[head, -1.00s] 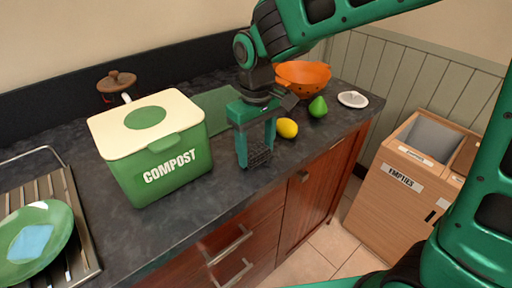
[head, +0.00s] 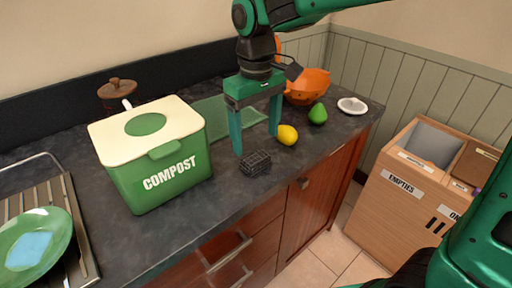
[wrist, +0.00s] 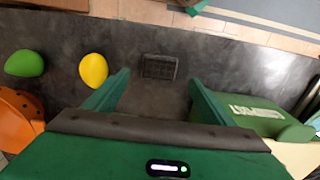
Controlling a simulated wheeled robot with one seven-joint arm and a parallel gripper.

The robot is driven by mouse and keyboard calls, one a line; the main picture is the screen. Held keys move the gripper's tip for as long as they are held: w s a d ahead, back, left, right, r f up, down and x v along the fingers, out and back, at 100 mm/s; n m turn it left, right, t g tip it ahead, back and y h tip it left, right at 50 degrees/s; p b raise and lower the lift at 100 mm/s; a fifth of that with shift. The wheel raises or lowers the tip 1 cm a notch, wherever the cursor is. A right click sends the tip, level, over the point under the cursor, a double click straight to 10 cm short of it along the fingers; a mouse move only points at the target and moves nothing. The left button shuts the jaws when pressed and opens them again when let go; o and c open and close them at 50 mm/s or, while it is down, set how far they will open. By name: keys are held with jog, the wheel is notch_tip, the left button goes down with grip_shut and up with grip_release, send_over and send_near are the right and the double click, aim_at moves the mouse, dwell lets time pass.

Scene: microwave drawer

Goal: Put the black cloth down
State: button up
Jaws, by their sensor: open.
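My gripper (head: 256,142) is open and empty. Its two green fingers point down above and just behind the cloth, apart from it. In the wrist view my gripper (wrist: 160,88) has its fingers spread wide, with bare counter between them.
A green compost bin (head: 160,175) stands left of the gripper. A lemon (head: 287,135), a green fruit (head: 318,114), an orange colander (head: 308,87) and a white dish (head: 352,106) are to the right. A green mat (head: 215,117) lies behind. A plate (head: 55,232) sits at far left.

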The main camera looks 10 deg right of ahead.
notch_tip(320, 180, up, 5)
jog(key=shift+f, duration=0.1)
dwell(0.3)
jog(key=s+d+f+m, duration=0.2)
jog(key=d+m, duration=0.1)
jog(key=d, duration=0.8)
jog(key=s+d+f+m, duration=0.2)
jog(key=s+d+m, duration=0.1)
jog(key=d, duration=0.8)
jog(key=s+d+f+m, duration=0.3)
jog(key=s+d, duration=0.3)
jog(key=s, duration=0.1)
jog(key=s+d+f+m, duration=0.3)
jog(key=s+d+m, duration=0.1)
jog(key=s+d, duration=0.3)
jog(key=shift+s+f, duration=0.25)
jog(key=shift+s, duration=0.55)
jog(key=shift+d, duration=0.1)
